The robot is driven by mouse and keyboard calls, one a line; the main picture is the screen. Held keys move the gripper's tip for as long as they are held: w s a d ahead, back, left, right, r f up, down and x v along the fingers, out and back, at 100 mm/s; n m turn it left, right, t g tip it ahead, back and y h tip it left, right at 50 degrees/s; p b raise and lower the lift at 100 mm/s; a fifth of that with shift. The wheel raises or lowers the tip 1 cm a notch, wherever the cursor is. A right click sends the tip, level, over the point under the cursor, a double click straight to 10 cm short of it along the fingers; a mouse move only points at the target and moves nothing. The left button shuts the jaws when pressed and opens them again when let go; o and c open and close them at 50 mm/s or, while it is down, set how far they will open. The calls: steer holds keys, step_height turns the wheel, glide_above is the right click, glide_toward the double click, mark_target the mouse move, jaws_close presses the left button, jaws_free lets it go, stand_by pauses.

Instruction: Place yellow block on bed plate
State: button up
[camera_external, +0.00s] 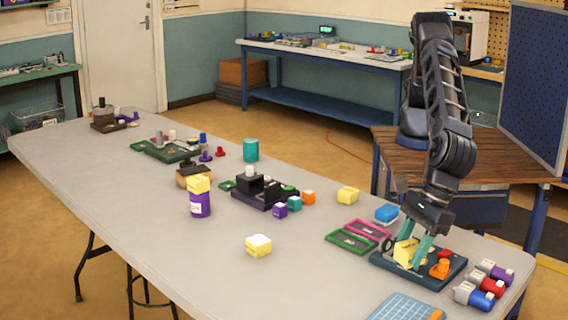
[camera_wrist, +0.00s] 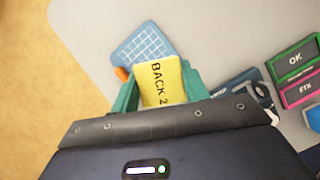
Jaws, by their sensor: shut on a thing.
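My gripper (camera_external: 410,262) has teal fingers and is shut on a yellow block (camera_external: 405,251). In the wrist view the yellow block (camera_wrist: 161,80) sits between the fingers of my gripper (camera_wrist: 160,88), and a face marked "BACK 2" shows. In the external view the block looks tilted. It is over the left part of a dark blue plate (camera_external: 385,263), which seems to be the bed plate, near the table's right end. I cannot tell whether the block touches it. In the wrist view my gripper body hides most of the plate.
Orange and red parts (camera_external: 440,268) stand on the plate's right side. Green and pink trays (camera_external: 350,241) lie left of it. Several coloured cylinders (camera_external: 482,285) lie to its right. A light blue grid mat (camera_external: 398,308) lies in front. Another yellow block (camera_external: 258,246) stands mid-table with clear room around it.

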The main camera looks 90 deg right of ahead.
mark_target(396, 308)
step_height(396, 308, down, 12)
steer(key=shift+f, duration=0.1)
stand_by(0.5)
steer(key=o, duration=1)
steer(key=shift+f, duration=0.1)
steer(key=v, duration=1.2)
